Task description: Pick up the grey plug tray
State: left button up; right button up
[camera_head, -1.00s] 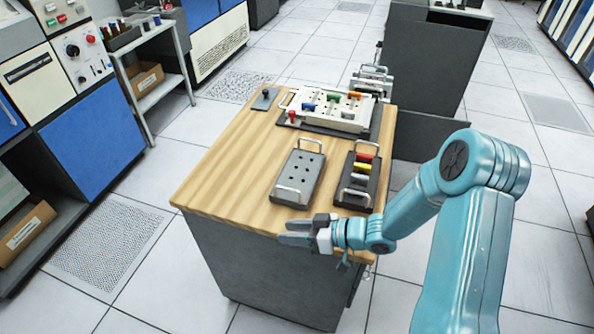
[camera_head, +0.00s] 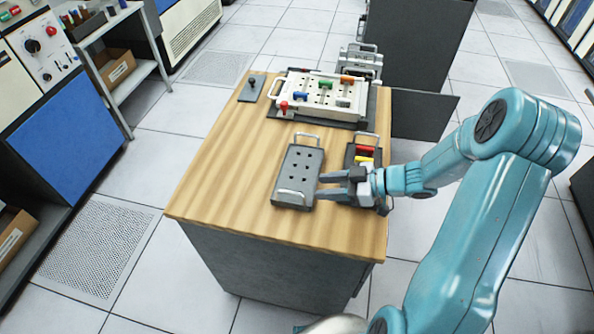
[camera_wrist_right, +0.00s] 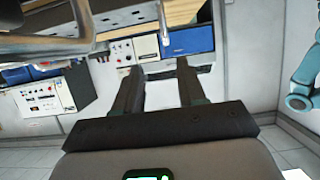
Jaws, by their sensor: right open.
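The grey plug tray (camera_head: 297,168) lies flat on the wooden desktop, with rows of dark holes and a metal handle at each end. No plugs show in it. My right gripper (camera_head: 321,185) is open, with its fingers pointing left at the tray's right side near the front handle (camera_head: 292,198). I cannot tell whether they touch the tray. Its two spread fingers also show in the wrist view (camera_wrist_right: 158,70), with nothing seen between them. My left gripper is not in view.
A darker tray (camera_head: 367,148) with red and yellow plugs stands just right, partly hidden by my right gripper. A white plug board (camera_head: 318,98) and a small dark block (camera_head: 252,90) lie behind. The desktop's left and front (camera_head: 230,205) are clear.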

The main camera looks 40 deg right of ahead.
aim_at(294, 193)
jog(key=x, duration=0.6)
jog(key=shift+w+a+f, duration=0.1)
jog(key=shift+a+f, duration=0.1)
jog(key=shift+a, duration=0.1)
jog(key=x, duration=0.5)
jog(key=shift+s+a, duration=0.25)
jog(key=shift+w+f, duration=0.15)
jog(key=shift+w, duration=0.05)
grip_shut()
dwell(0.4)
